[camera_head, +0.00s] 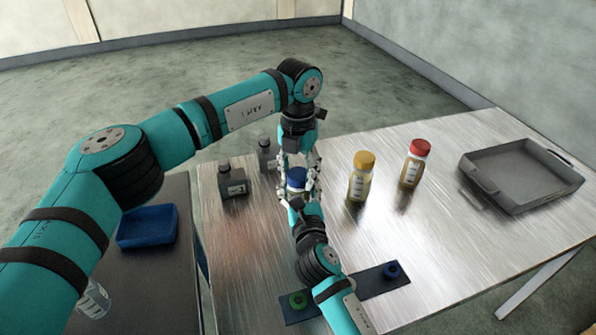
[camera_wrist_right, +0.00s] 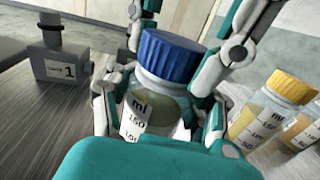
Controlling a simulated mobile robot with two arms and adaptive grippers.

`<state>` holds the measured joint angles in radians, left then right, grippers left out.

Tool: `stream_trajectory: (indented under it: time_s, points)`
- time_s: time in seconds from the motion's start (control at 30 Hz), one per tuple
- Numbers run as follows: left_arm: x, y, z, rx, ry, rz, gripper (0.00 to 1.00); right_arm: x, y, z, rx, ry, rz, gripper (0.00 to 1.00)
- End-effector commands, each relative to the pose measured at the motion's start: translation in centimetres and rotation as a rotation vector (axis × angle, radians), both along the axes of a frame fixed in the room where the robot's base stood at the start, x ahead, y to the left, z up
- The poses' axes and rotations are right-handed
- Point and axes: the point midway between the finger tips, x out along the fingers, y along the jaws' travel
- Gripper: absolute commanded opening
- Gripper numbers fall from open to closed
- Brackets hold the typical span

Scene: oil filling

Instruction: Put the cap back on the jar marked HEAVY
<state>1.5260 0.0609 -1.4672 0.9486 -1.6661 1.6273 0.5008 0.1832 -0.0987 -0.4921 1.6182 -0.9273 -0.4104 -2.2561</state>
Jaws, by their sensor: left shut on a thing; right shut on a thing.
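A clear jar with volume marks and a blue cap (camera_head: 297,174) stands upright between my two grippers near the table's middle. In the right wrist view the blue cap (camera_wrist_right: 173,57) sits on top of the jar (camera_wrist_right: 155,108). I cannot tell how tightly it is seated. My left gripper (camera_head: 298,164) comes from above and is shut on the blue cap. My right gripper (camera_head: 298,194) reaches in from the front and is shut on the jar's body. No word HEAVY is readable on the jar; the fingers hide part of it.
A yellow-capped jar (camera_head: 361,178) and a red-capped jar (camera_head: 414,163) stand to the right, before a grey tray (camera_head: 520,172). Dark bottles (camera_head: 232,182) stand left. A dark strip (camera_head: 345,289) with a green and a blue round piece lies in front. A blue bin (camera_head: 147,228) is on the side table.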

Motion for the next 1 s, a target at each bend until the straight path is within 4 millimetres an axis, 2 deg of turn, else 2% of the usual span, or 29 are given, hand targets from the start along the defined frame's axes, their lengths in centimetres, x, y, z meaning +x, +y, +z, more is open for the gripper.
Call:
stream_trajectory:
  time_s: [0.1, 0.5, 0.63, 0.77, 0.8, 1.0]
  points:
    - [0.00, -0.02, 0.01, 0.000, 0.000, -0.312, 0.07, -0.03, 0.05, -0.04, 0.001, 0.001, 0.001, 0.00]
    - [0.00, -0.05, -0.06, -0.001, 0.001, -1.359, 0.07, -0.03, 0.04, -0.05, 0.001, 0.001, 0.001, 0.00]
    - [-0.01, -0.04, -0.08, -0.001, 0.002, -1.600, 0.07, -0.03, 0.04, -0.05, 0.001, 0.001, 0.001, 0.00]
    - [-0.01, -0.04, -0.08, -0.001, 0.002, -1.597, 0.07, -0.03, 0.04, -0.05, 0.001, 0.001, 0.001, 0.00]
    - [0.00, -0.03, -0.08, -0.001, 0.002, -1.597, 0.46, -0.03, 0.04, -0.05, 0.001, 0.001, 0.001, 0.00]
    - [0.00, -0.03, -0.09, -0.001, 0.002, -1.595, 0.72, -0.02, 0.03, -0.05, 0.001, 0.001, 0.000, 0.00]
